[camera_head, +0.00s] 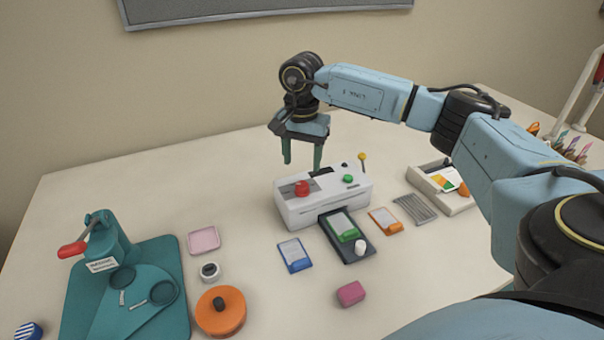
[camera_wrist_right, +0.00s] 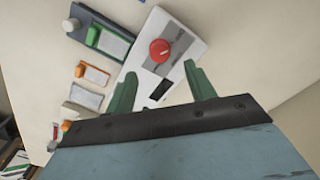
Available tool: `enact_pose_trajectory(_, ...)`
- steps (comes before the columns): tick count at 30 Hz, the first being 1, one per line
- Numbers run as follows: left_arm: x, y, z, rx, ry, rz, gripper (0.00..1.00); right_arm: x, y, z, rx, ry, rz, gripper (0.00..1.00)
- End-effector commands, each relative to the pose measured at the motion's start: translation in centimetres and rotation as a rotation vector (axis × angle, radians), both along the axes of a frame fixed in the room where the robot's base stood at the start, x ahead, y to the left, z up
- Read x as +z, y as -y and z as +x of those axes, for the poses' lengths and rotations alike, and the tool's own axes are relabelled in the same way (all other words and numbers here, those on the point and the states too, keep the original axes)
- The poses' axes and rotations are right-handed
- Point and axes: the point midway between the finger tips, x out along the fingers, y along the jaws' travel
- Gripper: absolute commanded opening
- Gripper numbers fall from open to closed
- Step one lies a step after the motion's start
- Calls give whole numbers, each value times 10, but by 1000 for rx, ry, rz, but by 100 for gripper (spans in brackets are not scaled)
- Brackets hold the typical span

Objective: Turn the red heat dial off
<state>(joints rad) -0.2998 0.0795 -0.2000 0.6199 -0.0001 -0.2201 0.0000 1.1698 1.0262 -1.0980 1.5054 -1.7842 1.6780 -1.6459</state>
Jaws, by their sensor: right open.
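The red heat dial (camera_head: 302,188) sits on the top face of the white laminator (camera_head: 340,205), toward its left end. In the right wrist view the round red dial (camera_wrist_right: 159,50) has a pale mark across it. It lies beyond the fingertips, on the white laminator body (camera_wrist_right: 188,25). My right gripper (camera_head: 303,163) hangs above the back of the laminator, fingers pointing down, apart from the dial. It is open and empty, its green fingers spread in the wrist view (camera_wrist_right: 161,73). My left gripper is not in view.
A green knob (camera_head: 348,179) and a yellow-tipped lever (camera_head: 362,157) are on the laminator's right. A dark tray with a green card (camera_head: 341,226) stands in front. A teal press (camera_head: 110,245) is at left, an orange round container (camera_head: 220,312) at front. The table behind the laminator is clear.

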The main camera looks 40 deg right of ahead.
Motion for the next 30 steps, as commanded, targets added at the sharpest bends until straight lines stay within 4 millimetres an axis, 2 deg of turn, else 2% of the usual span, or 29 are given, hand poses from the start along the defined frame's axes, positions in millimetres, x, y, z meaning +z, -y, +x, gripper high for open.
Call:
enact_pose_trajectory(3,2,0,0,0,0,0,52,27,0,1,0,4,1,54)
enact_pose_trajectory(10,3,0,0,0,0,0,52,57,0,0,0,1,0,54)
enact_pose_trajectory(15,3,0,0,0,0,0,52,62,0,0,0,0,1,54)
enact_pose_trajectory(30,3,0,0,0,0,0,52,62,0,0,-1,-1,0,54)
